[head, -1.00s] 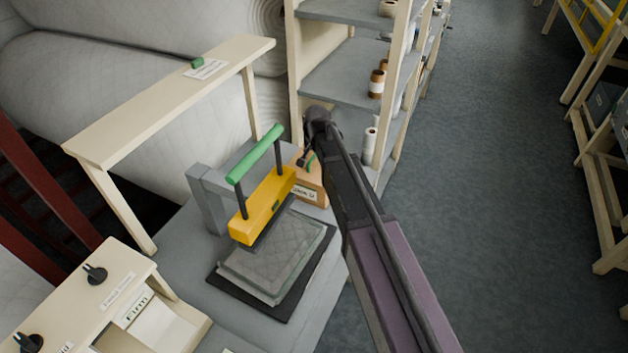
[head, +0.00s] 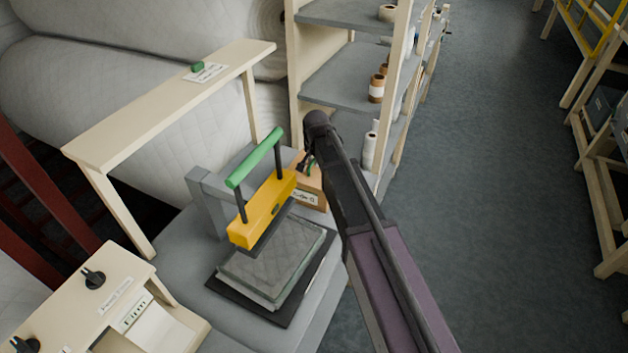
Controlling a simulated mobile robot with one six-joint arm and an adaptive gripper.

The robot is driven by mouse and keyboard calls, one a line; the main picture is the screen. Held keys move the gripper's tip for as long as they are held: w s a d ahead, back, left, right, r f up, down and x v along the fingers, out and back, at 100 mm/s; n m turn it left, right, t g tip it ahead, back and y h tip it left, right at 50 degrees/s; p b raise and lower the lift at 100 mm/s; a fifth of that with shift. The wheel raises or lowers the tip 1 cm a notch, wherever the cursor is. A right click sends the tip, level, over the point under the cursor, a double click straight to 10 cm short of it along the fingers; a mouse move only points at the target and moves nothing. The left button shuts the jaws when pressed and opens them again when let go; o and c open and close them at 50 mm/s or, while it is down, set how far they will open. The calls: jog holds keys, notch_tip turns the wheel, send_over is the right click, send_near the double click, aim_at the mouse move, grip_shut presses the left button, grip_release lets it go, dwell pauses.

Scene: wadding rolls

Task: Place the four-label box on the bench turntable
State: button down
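A brown cardboard box (head: 314,187) with a white label on its visible face stands on the grey bench (head: 180,262), behind the yellow press and partly hidden by it and by my arm. I cannot tell whether it is the four-label box, as only one labelled face shows. My gripper (head: 307,163) is at the top of this box, pointing down. Its fingers are small, dark and partly hidden, so their opening and any grip are unclear. No turntable can be made out.
A yellow press (head: 262,208) with a green handle stands over a grey quilted pad (head: 275,262) on a dark plate. A cream raised shelf (head: 165,104) is at the left. Shelving (head: 350,75) with rolls stands behind. Open floor (head: 490,180) lies to the right.

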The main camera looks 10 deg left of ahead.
jog(key=shift+w+r, duration=0.1)
jog(key=shift+r, duration=0.05)
dwell(0.4)
notch_tip(320, 180, up, 10)
jog(key=p, duration=1)
jog(key=shift+f, duration=0.2)
dwell(0.5)
notch_tip(320, 180, down, 5)
jog(key=b, duration=0.5)
jog(key=shift+f, duration=0.1)
jog(key=shift+r, duration=0.2)
dwell(0.5)
jog(key=shift+m, duration=0.4)
notch_tip(320, 180, up, 5)
jog(key=p, duration=0.5)
jog(key=shift+r, duration=0.15)
